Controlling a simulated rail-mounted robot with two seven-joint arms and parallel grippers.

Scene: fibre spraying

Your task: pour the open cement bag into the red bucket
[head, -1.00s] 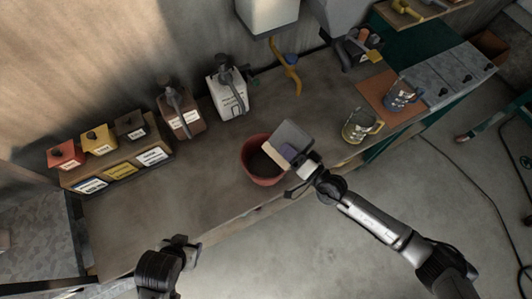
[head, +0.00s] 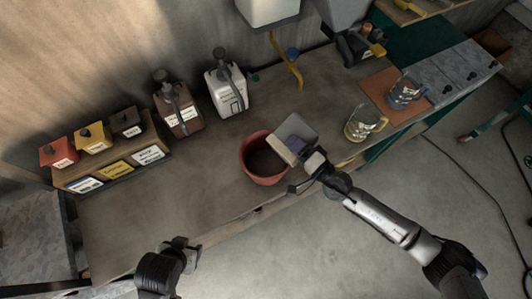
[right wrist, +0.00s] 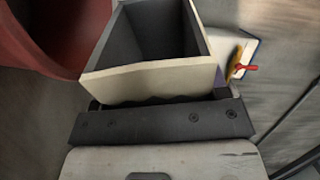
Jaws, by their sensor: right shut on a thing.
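The open cement bag (head: 299,131) is box-shaped, with a cream rim and grey inside. My right gripper (head: 309,158) is shut on it and holds it tilted beside the right rim of the red bucket (head: 248,163). In the right wrist view the bag (right wrist: 150,84) shows its dark open mouth, and no cement can be made out inside. The red bucket (right wrist: 58,35) is at upper left there, close to the bag. The bucket's inside looks dark in the head view. My left gripper (head: 184,250) is at the bench's front edge, away from both; its jaw opening is unclear.
Labelled red, yellow and dark bins (head: 93,141) stand at the bench's left. A brown jug (head: 180,118) and a white jug (head: 226,92) stand behind the bucket. A yellow-banded clear jug (head: 362,124) and a blue one (head: 404,93) stand right. The bench front-left is clear.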

